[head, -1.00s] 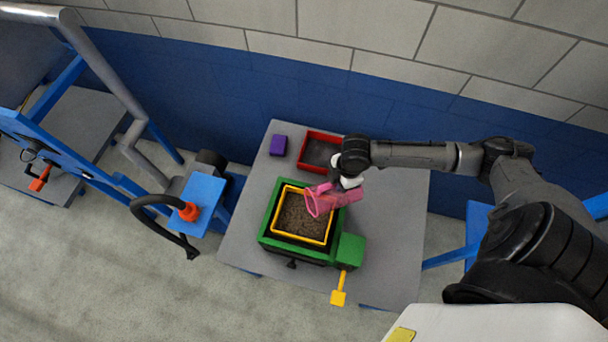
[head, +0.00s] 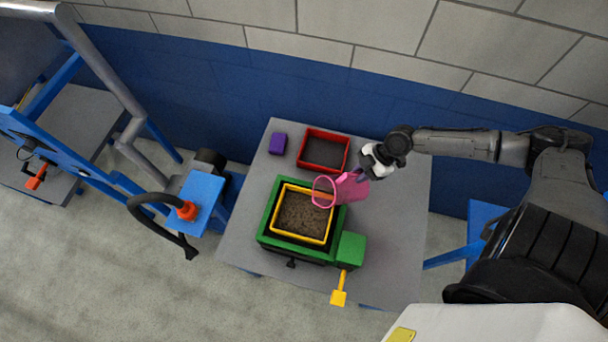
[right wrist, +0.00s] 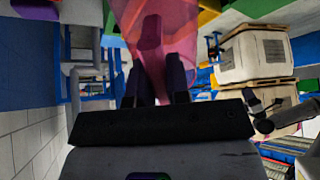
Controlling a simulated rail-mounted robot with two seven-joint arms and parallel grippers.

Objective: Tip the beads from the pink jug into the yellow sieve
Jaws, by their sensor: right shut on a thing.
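The pink jug (head: 352,187) is held tilted over the right side of the yellow sieve, with its see-through rim end towards the left. My right gripper (head: 368,174) is shut on the jug from the right. In the right wrist view the jug (right wrist: 178,22) fills the top middle, between and beyond the dark fingers (right wrist: 157,88). The yellow sieve (head: 280,232) sits in the green frame (head: 268,212) and holds brown grainy stuff (head: 302,217). An orange-brown patch shows at the jug's mouth; I cannot tell whether it is beads. My left gripper is out of view.
A red tray (head: 304,152) lies behind the sieve, with a purple block (head: 278,143) left of it. A green block (head: 351,249) and a yellow handle (head: 339,292) are at the front right. The grey table (head: 392,240) is bare on the right.

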